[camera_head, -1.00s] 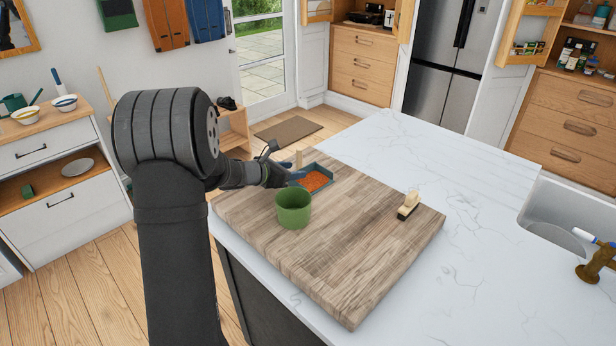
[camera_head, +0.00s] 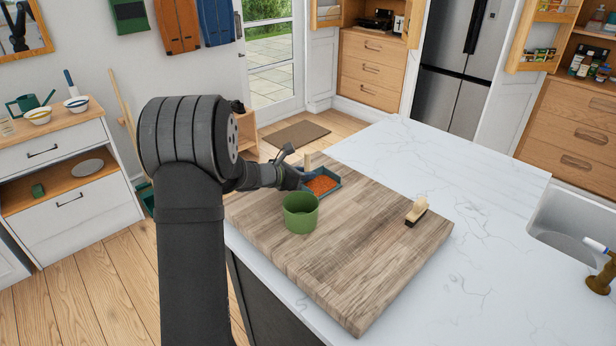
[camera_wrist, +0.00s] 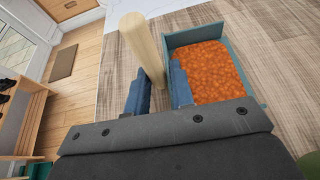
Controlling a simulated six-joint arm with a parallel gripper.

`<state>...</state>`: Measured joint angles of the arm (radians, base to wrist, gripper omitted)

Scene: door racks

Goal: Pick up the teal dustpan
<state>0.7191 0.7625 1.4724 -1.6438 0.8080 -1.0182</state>
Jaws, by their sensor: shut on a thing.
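The teal dustpan (camera_head: 335,190) is at the back left of the wooden board, with orange grains (camera_head: 321,185) in it. In the wrist view its teal rim (camera_wrist: 188,36) and the grains (camera_wrist: 205,72) show at the right. A pale wooden handle (camera_wrist: 143,45) rises beside the pan. My gripper (camera_wrist: 158,84) has its two blue fingers on either side of this handle and is shut on it. My gripper (camera_head: 300,172) is low beside the pan in the head view. I cannot tell whether the pan is clear of the board.
A green cup (camera_head: 300,213) stands on the wooden board (camera_head: 365,255), close in front of the dustpan. A small brush (camera_head: 416,211) is on the board's right side. The white counter (camera_head: 480,215) beyond is mostly clear, with a sink (camera_head: 565,215) at the right.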

